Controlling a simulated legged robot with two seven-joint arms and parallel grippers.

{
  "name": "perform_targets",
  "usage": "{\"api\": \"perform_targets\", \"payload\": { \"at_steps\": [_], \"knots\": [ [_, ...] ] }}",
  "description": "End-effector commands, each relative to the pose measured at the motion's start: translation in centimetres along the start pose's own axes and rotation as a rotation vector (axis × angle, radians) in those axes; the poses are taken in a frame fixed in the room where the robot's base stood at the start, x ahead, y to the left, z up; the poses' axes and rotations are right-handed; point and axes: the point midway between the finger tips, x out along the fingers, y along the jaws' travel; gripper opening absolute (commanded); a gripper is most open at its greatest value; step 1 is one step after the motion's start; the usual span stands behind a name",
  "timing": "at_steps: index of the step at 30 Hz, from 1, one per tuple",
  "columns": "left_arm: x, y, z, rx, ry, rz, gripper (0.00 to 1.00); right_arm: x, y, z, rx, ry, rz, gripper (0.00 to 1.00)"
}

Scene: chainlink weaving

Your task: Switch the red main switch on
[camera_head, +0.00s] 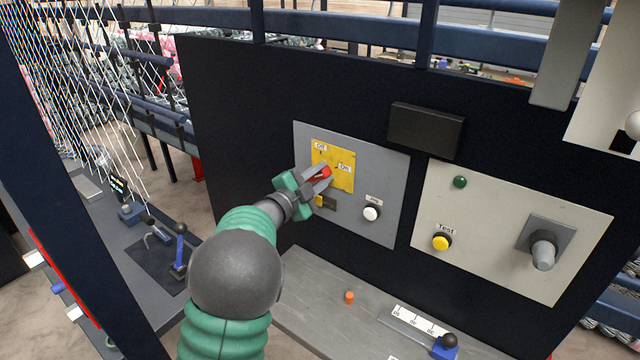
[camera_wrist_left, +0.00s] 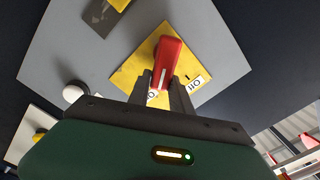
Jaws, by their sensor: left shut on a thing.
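The red main switch (camera_head: 321,173) is a red handle on a yellow plate (camera_head: 345,181), with an "Off" label at upper left and an "On" label at right. In the head view the handle slants up to the right, towards the "On" side. My left gripper (camera_head: 318,176) is at the plate, its fingers shut on the handle. In the left wrist view the red handle (camera_wrist_left: 168,55) runs down between the two grey fingertips (camera_wrist_left: 164,90), which partly cover the label nearest them. My right gripper is in neither view.
The grey panel (camera_head: 385,170) also bears a white button (camera_head: 371,213) and a yellow one (camera_head: 319,201). A beige panel (camera_head: 500,220) at right has a yellow "Test" button (camera_head: 441,242) and a protruding grey knob (camera_head: 543,252). A grey shelf (camera_head: 315,300) lies below.

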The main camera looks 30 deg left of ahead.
Motion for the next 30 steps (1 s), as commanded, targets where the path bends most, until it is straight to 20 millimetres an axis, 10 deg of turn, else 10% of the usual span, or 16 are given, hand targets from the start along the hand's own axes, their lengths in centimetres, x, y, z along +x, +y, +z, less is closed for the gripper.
{"api": "perform_targets", "payload": {
  "at_steps": [21,22,30],
  "knots": [
    [-0.01,0.84,0.26,0.08,-0.006,0.011,0.0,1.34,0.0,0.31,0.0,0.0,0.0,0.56],
    [-0.01,0.85,0.26,0.08,-0.006,0.011,0.28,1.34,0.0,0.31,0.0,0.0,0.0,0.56],
    [-0.01,0.59,0.13,0.08,-0.003,0.006,0.47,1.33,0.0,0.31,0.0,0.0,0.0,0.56]
  ]
}}
